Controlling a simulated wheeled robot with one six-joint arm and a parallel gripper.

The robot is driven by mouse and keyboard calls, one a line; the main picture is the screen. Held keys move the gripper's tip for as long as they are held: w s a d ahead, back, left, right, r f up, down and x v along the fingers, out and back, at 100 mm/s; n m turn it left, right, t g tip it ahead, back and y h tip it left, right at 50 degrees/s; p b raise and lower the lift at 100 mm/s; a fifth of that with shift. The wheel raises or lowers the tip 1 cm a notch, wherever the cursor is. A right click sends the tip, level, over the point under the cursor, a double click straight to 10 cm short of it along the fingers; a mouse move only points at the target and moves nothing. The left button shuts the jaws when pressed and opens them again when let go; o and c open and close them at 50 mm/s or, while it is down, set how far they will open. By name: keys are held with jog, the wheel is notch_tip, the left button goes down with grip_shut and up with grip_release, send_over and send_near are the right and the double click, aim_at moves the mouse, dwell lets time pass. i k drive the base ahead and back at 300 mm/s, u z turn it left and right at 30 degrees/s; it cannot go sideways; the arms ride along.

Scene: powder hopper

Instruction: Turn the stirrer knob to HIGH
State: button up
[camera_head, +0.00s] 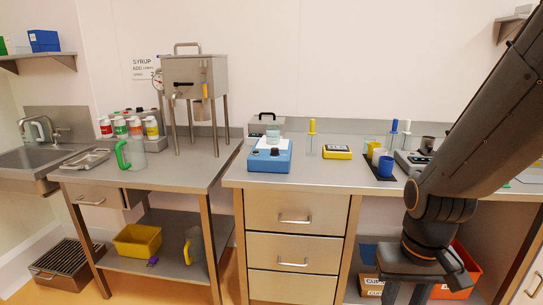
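The stirrer (268,163) is a blue box with a pale top, standing on the steel counter near its left end. A small dark knob (275,152) shows on it; its pointer and any HIGH mark are too small to read. A clear beaker (272,138) stands on the stirrer's top. My gripper (405,292) hangs low at the bottom right, in front of the counter and well to the right of the stirrer.
A grey device (264,123) stands behind the stirrer. A yellow box (337,152) and blue cups (386,164) lie to its right. A steel hopper (194,75) on legs stands on the left table. My arm covers the counter's right part. Drawers (291,241) are below the stirrer.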

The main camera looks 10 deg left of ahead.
aim_at(274, 151)
jog(key=u, duration=0.55)
jog(key=i, duration=1)
jog(key=u, duration=0.05)
